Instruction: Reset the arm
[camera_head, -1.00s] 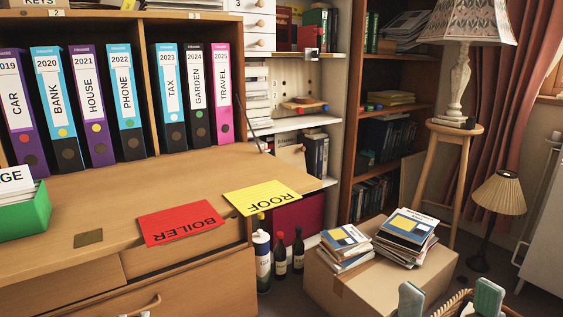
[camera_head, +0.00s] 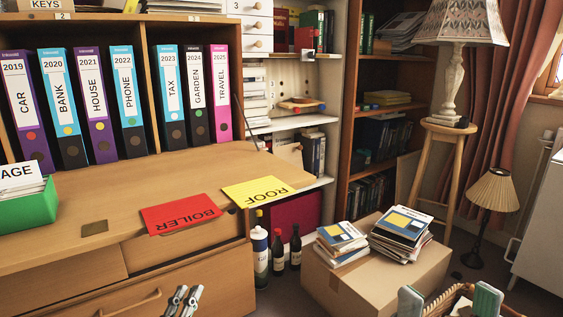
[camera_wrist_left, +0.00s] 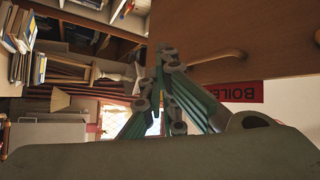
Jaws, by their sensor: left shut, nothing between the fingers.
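My left gripper (camera_head: 183,297) shows at the bottom of the head view, in front of the desk's lower drawer front. Its grey fingertips are shut and hold nothing. In the left wrist view its green and grey fingers (camera_wrist_left: 166,58) converge, with the brown drawer front behind them. The rest of the left arm is hidden below the head view.
The desk (camera_head: 95,205) carries a red BOILER folder (camera_head: 180,214), a yellow ROOF folder (camera_head: 258,191) and a green box (camera_head: 28,208). A drawer handle (camera_head: 130,303) sits beside the gripper. Bottles (camera_head: 278,250) and a carton (camera_head: 350,283) stand on the right.

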